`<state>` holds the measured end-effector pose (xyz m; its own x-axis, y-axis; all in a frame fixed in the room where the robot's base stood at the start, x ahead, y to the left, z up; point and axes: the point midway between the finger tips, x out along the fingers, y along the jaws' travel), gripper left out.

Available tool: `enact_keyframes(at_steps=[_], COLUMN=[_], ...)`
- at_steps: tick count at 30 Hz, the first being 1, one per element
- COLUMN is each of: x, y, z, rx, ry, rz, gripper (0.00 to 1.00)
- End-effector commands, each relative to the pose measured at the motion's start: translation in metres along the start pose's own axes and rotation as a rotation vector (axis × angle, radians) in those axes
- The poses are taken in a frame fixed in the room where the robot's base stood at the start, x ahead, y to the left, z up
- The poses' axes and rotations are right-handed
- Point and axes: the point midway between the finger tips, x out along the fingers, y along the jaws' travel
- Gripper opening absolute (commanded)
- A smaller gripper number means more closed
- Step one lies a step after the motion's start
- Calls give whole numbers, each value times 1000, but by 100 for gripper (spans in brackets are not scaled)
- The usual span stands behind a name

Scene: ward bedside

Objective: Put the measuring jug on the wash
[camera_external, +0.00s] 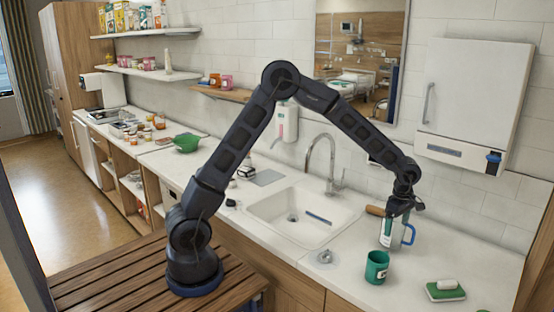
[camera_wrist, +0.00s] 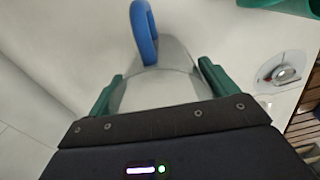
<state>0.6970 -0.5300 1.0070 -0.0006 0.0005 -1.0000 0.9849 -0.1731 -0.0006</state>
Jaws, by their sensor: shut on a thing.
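The measuring jug (camera_external: 388,236) is clear with a blue handle, over the counter right of the sink. It also shows in the wrist view (camera_wrist: 158,88), its blue handle pointing away from my gripper. My gripper (camera_external: 402,208) comes down on the jug from above. In the wrist view its green-padded fingers (camera_wrist: 160,82) are on either side of the jug body, shut on it. I cannot tell whether the jug's base touches the counter. The wash basin (camera_external: 292,218) is a white sink left of the jug, with a dark-blue strip-like object inside it.
A green mug (camera_external: 376,267) stands in front of the jug. A green-and-white sponge (camera_external: 445,290) lies to the right. A small metal item (camera_external: 325,257) lies between sink and mug. A wooden-handled item (camera_external: 375,210) is just behind the jug. The tall tap (camera_external: 333,165) rises behind the sink.

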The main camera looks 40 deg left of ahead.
Motion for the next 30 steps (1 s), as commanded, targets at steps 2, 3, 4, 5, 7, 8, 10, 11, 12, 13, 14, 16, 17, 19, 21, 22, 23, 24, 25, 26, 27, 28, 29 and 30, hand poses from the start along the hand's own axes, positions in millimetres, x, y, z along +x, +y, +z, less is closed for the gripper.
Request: enact_keyframes(at_steps=[2, 3, 4, 5, 7, 8, 10, 11, 12, 13, 14, 16, 17, 19, 21, 22, 23, 24, 25, 26, 27, 28, 29, 30], x=[10, 12, 13, 13, 12, 12, 12, 13, 13, 14, 15, 15, 15, 15, 15, 15, 15, 15, 14, 13, 11, 8, 5, -1], y=[0, 0, 0, 0, 0, 0, 0, 0, 0, 0, 0, 0, 0, 0, 0, 0, 0, 0, 0, 0, 0, 0, 0, 0], z=[0, 0, 0, 0, 0, 0, 0, 0, 0, 0, 0, 0, 0, 0, 0, 0, 0, 0, 0, 0, 0, 0, 0, 0], rx=[0, -1, -1, -1, -1, -1, -1, 0, 0, 0, 0, 0, 0, 0, 0, 0, 0, 0, 0, 0, -1, 0, 0, 1], ry=[0, -1, -1, -1, -1, -1, -1, -1, -1, -1, -1, -1, -1, -1, -1, -1, -1, -1, -1, -1, -1, -1, 0, 0], rz=[-3, -2, -1, 0, 0, 0, 0, 0, 0, 0, 0, 0, 0, 0, 0, 0, 0, 0, 0, 0, 0, 1, 1, 2], gripper=[61, 61, 61, 61, 61, 61, 61, 61, 61, 61, 61, 93, 99, 100, 100, 100, 100, 100, 100, 100, 100, 100, 100, 100])
